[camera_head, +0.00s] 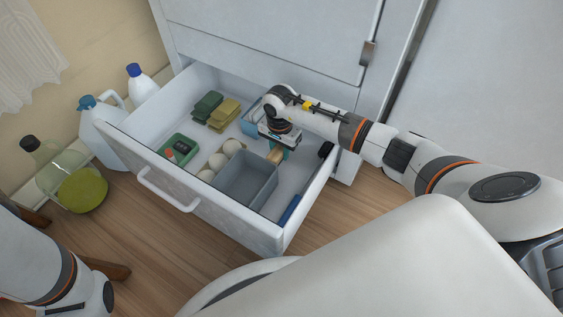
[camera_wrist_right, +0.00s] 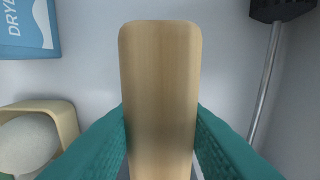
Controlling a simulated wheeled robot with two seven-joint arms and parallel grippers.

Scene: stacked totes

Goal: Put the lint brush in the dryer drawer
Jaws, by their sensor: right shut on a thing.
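The white dryer drawer (camera_head: 165,172) is pulled out under the appliance. My right gripper (camera_head: 283,150) is inside the drawer, pointing down at its right rear part. It is shut on a flat light-wood piece (camera_head: 275,156), taken to be the lint brush. In the right wrist view the wood (camera_wrist_right: 160,95) stands between my teal fingers (camera_wrist_right: 160,135), over the drawer floor. Its brush side is hidden, and I cannot tell whether it touches the floor. My left arm shows at the lower left, but its gripper is out of view.
The drawer holds a grey bin (camera_head: 231,189), a green tray (camera_head: 164,155), folded cloths (camera_head: 223,115), pale balls (camera_head: 218,161), a blue DRYER box (camera_wrist_right: 28,28) and a black-headed rod (camera_wrist_right: 265,75). Bottles (camera_head: 104,130) and a lime tub (camera_head: 82,191) stand left of the drawer.

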